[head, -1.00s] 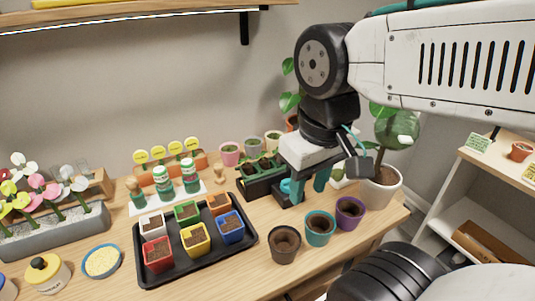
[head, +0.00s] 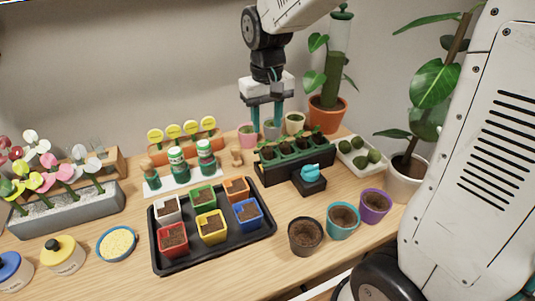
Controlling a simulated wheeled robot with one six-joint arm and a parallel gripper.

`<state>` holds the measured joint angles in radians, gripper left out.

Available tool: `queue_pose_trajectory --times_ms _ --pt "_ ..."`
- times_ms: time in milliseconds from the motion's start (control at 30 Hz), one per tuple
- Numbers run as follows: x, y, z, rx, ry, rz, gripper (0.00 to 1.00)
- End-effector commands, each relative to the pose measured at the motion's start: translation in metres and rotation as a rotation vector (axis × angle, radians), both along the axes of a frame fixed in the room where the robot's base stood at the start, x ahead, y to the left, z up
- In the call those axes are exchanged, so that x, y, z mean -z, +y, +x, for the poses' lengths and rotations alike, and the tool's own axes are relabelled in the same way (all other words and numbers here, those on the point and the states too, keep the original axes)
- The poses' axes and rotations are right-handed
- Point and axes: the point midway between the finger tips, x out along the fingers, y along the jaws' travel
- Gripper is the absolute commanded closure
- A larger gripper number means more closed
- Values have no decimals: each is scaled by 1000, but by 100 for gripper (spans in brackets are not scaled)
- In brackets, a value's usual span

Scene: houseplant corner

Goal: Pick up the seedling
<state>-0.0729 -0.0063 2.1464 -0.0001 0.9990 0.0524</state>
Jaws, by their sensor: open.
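Several small green seedlings (head: 284,142) stand in dark soil in a green tray set in a black holder (head: 285,170) right of the table's middle. My gripper (head: 266,120) points down with its two teal fingers apart and nothing between them. It appears above the back left end of the seedling holder, in front of the small pots at the back. Its height over the table is hard to tell. The seedlings show clear of the fingers in this view.
A black tray (head: 162,262) with several coloured soil pots lies front left of the holder. A teal-topped black block (head: 309,180) sits in front of it. Brown (head: 305,237), teal (head: 341,222) and purple (head: 375,207) pots line the front right. A tall potted plant (head: 327,113) stands behind.

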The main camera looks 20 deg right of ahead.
Motion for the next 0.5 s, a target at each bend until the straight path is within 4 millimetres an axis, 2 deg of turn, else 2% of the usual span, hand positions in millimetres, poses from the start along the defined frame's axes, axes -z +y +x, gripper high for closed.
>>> queue_pose_trajectory --times_ms 333,500 --pt "38 0 2 1 5 0 60" --pt "64 -1 1 1 6 0 60"
